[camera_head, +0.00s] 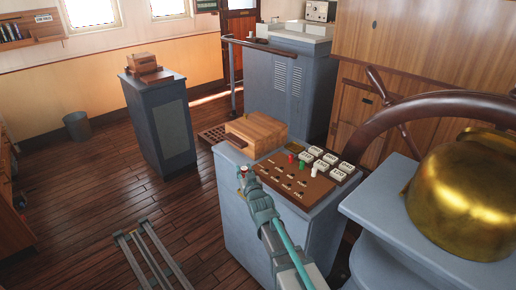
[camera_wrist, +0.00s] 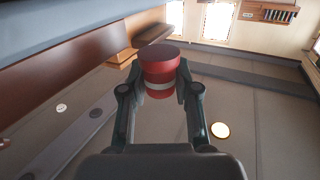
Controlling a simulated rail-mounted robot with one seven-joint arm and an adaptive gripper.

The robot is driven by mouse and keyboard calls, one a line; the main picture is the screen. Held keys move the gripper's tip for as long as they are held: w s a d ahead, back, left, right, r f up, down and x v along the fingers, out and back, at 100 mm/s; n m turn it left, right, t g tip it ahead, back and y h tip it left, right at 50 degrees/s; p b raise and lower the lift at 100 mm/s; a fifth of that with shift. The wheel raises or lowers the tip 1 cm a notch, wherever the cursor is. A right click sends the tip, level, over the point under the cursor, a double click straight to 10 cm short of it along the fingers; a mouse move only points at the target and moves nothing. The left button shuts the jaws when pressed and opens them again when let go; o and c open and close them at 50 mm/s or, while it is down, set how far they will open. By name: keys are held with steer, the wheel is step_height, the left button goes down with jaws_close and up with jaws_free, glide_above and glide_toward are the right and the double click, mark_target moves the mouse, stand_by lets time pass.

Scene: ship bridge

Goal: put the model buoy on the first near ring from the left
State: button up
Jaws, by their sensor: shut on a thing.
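My gripper (camera_head: 243,172) is at the near left edge of the brown board (camera_head: 300,188) on the grey console. In the wrist view my gripper (camera_wrist: 160,85) is shut on the model buoy (camera_wrist: 161,62), a short red cylinder with a white band. Only a small red and white bit of the buoy (camera_head: 243,167) shows in the head view, beside the board's left end.
A red piece (camera_head: 290,158), a green piece (camera_head: 301,164) and a white piece (camera_head: 313,172) stand on the board. Several white labelled blocks (camera_head: 331,158) sit at its right. A wooden box (camera_head: 257,130) stands behind it.

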mark_target(232, 155)
steer(key=shift+a+f, duration=0.45)
steer(key=shift+f, duration=0.05)
steer(key=shift+w+a, duration=0.2)
steer(key=p+x, duration=0.2)
steer(key=x, duration=0.4)
steer(key=p+x, duration=0.2)
steer(key=x, duration=0.4)
steer(key=p+x, duration=0.2)
steer(key=x, duration=0.4)
steer(key=shift+a+r, duration=0.25)
steer(key=shift+r, duration=0.15)
steer(key=shift+s+d+f+p, duration=0.1)
steer(key=shift+s+f+p, duration=0.15)
steer(key=shift+p, duration=0.25)
steer(key=shift+s+f, duration=0.1)
steer(key=shift+f, duration=0.05)
steer(key=shift+f+b, duration=0.25)
steer(key=shift+b, duration=0.15)
steer(key=o, duration=0.9)
steer(key=shift+r, duration=0.1)
steer(key=shift+c, duration=0.2)
steer(key=shift+r+p, duration=0.15)
steer(key=shift+p, duration=0.2)
